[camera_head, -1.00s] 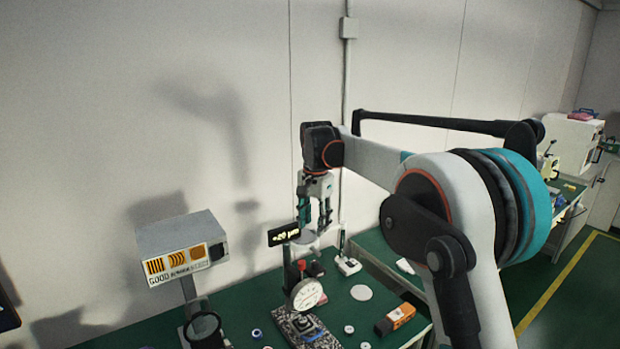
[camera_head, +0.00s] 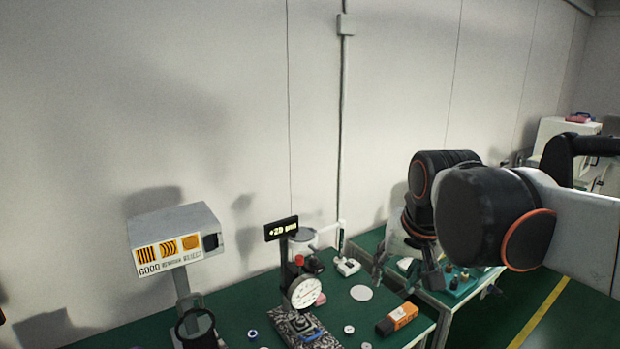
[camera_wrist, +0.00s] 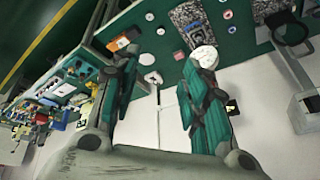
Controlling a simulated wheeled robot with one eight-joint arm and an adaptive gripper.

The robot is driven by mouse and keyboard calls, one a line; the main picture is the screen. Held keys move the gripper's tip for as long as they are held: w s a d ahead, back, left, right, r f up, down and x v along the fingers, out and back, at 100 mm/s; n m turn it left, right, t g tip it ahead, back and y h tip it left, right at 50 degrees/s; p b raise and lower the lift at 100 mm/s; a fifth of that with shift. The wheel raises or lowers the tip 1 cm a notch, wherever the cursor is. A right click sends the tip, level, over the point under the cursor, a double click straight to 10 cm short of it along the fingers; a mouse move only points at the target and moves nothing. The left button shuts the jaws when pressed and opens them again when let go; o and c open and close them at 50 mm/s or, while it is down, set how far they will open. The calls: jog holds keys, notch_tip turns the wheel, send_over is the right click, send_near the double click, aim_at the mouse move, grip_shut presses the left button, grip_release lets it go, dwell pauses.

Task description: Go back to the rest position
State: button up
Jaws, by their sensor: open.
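My gripper (camera_head: 405,268) hangs at the right of the head view, below my dark wrist joints, which partly hide it. It is in front of the seam between the two green benches. In the wrist view my gripper (camera_wrist: 158,65) shows two teal fingers spread wide with nothing between them. The bench and the wall show beyond the fingers, with the picture turned over. I see no object held.
The green bench (camera_head: 240,318) carries a dial gauge (camera_head: 304,292), a sign box (camera_head: 178,240) on a post, an orange-black box (camera_head: 397,319) and small discs. A second bench (camera_head: 455,295) with small parts stands right. The wall is behind; green floor is clear at right.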

jog(key=s+d+f+n+t+b, duration=0.2)
jog(key=s+d+f+b, duration=0.1)
jog(key=s+f, duration=0.9)
jog(key=shift+s+d, duration=0.6)
jog(key=shift+s, duration=0.55)
